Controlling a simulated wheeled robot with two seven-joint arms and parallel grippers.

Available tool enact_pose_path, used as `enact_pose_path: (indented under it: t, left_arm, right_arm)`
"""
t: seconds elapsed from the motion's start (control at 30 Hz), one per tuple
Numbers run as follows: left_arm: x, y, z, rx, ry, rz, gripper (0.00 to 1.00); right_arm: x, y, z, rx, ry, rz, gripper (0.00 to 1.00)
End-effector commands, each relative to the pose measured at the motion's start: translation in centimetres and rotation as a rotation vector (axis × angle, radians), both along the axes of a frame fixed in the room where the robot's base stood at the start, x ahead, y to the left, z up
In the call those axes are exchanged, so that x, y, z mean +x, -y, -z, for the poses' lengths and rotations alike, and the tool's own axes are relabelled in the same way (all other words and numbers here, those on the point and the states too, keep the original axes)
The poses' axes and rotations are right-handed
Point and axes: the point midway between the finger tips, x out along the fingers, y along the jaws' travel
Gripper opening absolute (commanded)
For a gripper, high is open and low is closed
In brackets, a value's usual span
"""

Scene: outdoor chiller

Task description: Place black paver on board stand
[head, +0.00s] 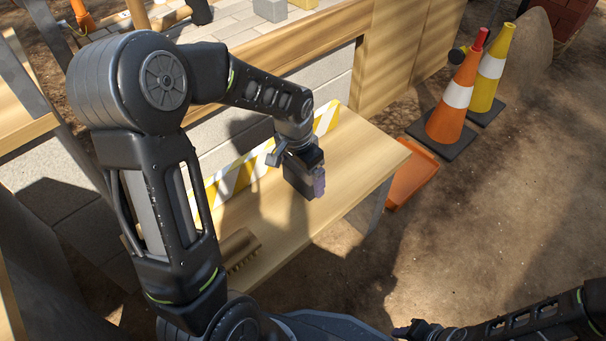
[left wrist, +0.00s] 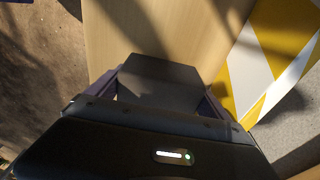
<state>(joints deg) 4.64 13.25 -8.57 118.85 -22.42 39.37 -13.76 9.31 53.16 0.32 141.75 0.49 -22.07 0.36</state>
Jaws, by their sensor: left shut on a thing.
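My left gripper (head: 306,182) is shut on the black paver (head: 297,180), over the wooden top of the board stand (head: 365,165). In the left wrist view the paver (left wrist: 158,82) is a dark slab between the two purplish fingers, with the pale wood (left wrist: 125,30) beyond it. I cannot tell whether the paver touches the wood. My right gripper (head: 412,330) is at the bottom edge of the head view, away from the stand; its fingers are too small and dark to read.
A yellow-and-white striped strip (head: 240,176) runs along the stand's back edge. A brown toothed piece (head: 238,250) lies at its near left.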

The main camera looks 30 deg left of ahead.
Motion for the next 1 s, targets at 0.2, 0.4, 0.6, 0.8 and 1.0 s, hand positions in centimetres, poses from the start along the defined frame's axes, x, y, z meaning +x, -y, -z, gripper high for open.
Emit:
enact_pose_path:
  t: [0.2,0.4,0.6,0.8,1.0]
  left_arm:
    - [0.0,0.0,0.2,0.0,-0.001,0.0,1.0]
    - [0.0,0.0,0.2,0.0,-0.001,0.0,1.0]
    - [-0.1,0.0,-0.9,0.0,0.0,0.0,1.0]
    - [-0.4,-0.2,-4.3,0.0,0.003,0.0,1.0]
    - [-0.8,-0.3,-8.6,0.001,0.003,0.001,1.0]
  right_arm:
    - [0.0,0.0,0.1,0.0,0.001,0.0,0.36]
    - [0.0,0.0,0.1,0.0,0.001,0.0,0.36]
    - [0.0,0.0,-0.5,0.0,-0.001,0.0,0.36]
    - [-0.2,0.0,-2.0,0.001,-0.007,-0.004,0.36]
    - [-0.6,0.1,-3.7,0.003,-0.016,-0.008,0.36]
